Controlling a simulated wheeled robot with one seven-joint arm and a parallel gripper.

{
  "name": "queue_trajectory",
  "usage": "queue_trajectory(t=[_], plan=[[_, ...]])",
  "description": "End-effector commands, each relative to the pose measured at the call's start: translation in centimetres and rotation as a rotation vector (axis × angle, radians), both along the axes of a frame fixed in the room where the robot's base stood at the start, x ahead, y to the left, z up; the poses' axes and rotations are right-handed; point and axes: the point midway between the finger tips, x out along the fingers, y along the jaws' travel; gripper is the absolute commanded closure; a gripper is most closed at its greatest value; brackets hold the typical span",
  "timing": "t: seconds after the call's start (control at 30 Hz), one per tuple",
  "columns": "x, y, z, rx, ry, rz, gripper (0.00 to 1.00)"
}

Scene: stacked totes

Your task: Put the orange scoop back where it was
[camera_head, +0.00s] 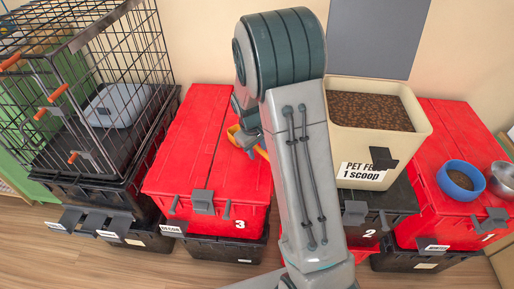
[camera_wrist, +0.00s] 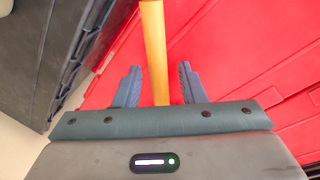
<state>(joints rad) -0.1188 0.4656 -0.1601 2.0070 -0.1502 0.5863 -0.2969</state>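The orange scoop (camera_head: 234,132) is on or just above the red lid of tote 3 (camera_head: 187,140) in the head view, partly hidden behind my gripper and arm. In the wrist view its straight orange handle (camera_wrist: 154,40) runs up the picture between my two fingers. My gripper (camera_wrist: 159,75) is open around the handle, with a gap visible on each side. The cream bin of kibble (camera_head: 345,150), labelled "PET FOOD 1 SCOOP", stands on a black tote, right of my arm.
A wire crate (camera_head: 140,55) with a grey item stands on black totes at the left. A red tote 1 (camera_head: 450,115) at the right bears a blue bowl (camera_head: 460,180) of kibble and a metal bowl (camera_head: 500,180). Much of tote 3's lid is clear.

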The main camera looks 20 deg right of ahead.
Motion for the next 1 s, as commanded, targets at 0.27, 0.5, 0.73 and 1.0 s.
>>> queue_trajectory(t=[0.27, 0.5, 0.73, 1.0], plan=[[0.0, 0.0, 0.3, 0.0, -0.001, 0.0, 0.64], [-0.2, 0.6, 4.0, 0.001, -0.005, 0.001, 0.64], [-0.7, 1.3, 8.9, 0.001, -0.005, 0.001, 0.64], [-1.0, 1.8, 11.9, 0.001, -0.002, -0.001, 0.64]])
